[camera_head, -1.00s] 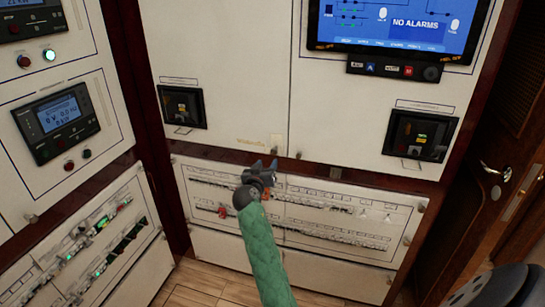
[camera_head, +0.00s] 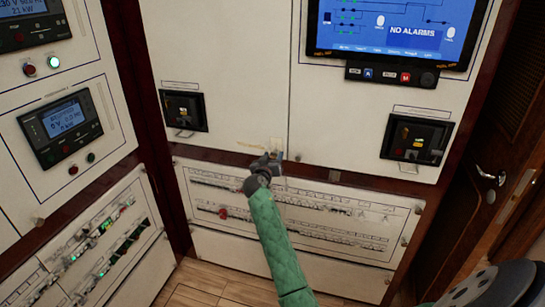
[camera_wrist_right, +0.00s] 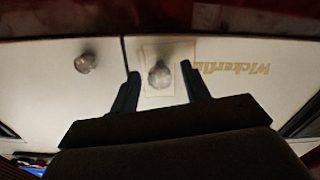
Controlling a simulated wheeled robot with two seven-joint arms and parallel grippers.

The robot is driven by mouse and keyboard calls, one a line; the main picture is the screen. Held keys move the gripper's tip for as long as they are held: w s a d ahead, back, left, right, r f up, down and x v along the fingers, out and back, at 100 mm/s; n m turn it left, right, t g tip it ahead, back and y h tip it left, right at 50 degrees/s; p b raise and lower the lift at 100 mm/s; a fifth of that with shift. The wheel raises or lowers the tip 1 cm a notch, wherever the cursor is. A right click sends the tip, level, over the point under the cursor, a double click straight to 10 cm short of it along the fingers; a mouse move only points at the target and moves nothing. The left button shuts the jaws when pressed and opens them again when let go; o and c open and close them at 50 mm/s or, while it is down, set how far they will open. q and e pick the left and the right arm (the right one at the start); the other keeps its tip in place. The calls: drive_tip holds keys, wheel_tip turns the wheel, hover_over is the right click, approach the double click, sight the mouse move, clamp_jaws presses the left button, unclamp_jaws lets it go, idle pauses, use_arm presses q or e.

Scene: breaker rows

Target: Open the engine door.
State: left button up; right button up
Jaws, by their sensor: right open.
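My right gripper (camera_head: 266,160) is open at the lower edge of the white cabinet panels, at the end of a green-sleeved arm. In the right wrist view its two fingers (camera_wrist_right: 160,72) stand on either side of a round knob (camera_wrist_right: 159,75) on a pale plate. Whether they touch it I cannot tell. A second knob (camera_wrist_right: 85,63) sits on the panel across the seam to the left. No panel is labelled as the engine door. The white panels look shut. A brown wooden door (camera_head: 513,95) with a metal handle (camera_head: 490,176) stands at the right. My left gripper is out of view.
A screen reading "NO ALARMS" (camera_head: 390,28) is above. Black breaker units (camera_head: 184,110) and (camera_head: 416,138) sit left and right of the gripper. A lower panel with breaker rows (camera_head: 330,213) lies beneath. Another cabinet with a display (camera_head: 62,120) stands left.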

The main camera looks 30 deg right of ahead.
clamp_jaws()
idle(1.5)
